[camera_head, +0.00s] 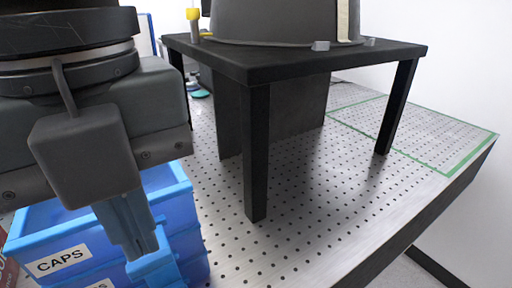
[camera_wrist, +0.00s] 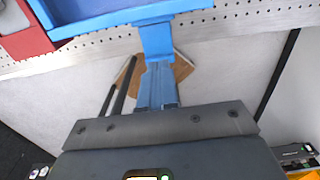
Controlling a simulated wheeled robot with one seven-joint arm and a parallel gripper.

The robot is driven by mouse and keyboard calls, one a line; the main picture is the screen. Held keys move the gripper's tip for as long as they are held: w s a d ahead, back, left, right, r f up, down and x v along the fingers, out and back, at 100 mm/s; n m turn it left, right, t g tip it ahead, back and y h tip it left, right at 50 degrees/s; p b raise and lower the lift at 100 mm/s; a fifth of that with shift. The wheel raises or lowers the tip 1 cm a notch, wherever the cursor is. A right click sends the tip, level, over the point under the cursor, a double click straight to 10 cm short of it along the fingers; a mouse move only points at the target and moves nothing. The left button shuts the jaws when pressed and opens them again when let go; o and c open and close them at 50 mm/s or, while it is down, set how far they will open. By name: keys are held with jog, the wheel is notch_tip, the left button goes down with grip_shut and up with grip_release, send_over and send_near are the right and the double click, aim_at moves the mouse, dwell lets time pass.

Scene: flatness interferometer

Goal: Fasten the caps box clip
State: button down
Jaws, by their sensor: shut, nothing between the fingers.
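The blue caps box (camera_head: 181,207) stands at the lower left of the head view, with a white CAPS label on its front. In the wrist view the box (camera_wrist: 95,18) shows at the top. Its blue clip (camera_wrist: 157,42) sticks out from the box's edge in the wrist view, and also shows at the bottom of the head view (camera_head: 160,270). My gripper (camera_wrist: 159,72) has its blue-grey fingers together, with nothing held. The fingertips are right at the clip's end; I cannot tell whether they touch. In the head view my gripper (camera_head: 143,245) hides part of the box front.
A black stand (camera_head: 300,60) with a grey instrument on top rises behind the box, its leg close to it. The perforated metal table (camera_head: 320,210) is clear to the right. A red box (camera_wrist: 22,35) stands beside the caps box.

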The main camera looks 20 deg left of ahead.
jog(key=shift+f+b, duration=2.35)
jog(key=shift+r, duration=0.1)
jog(key=shift+r+p, duration=1.95)
jog(key=shift+r, duration=2)
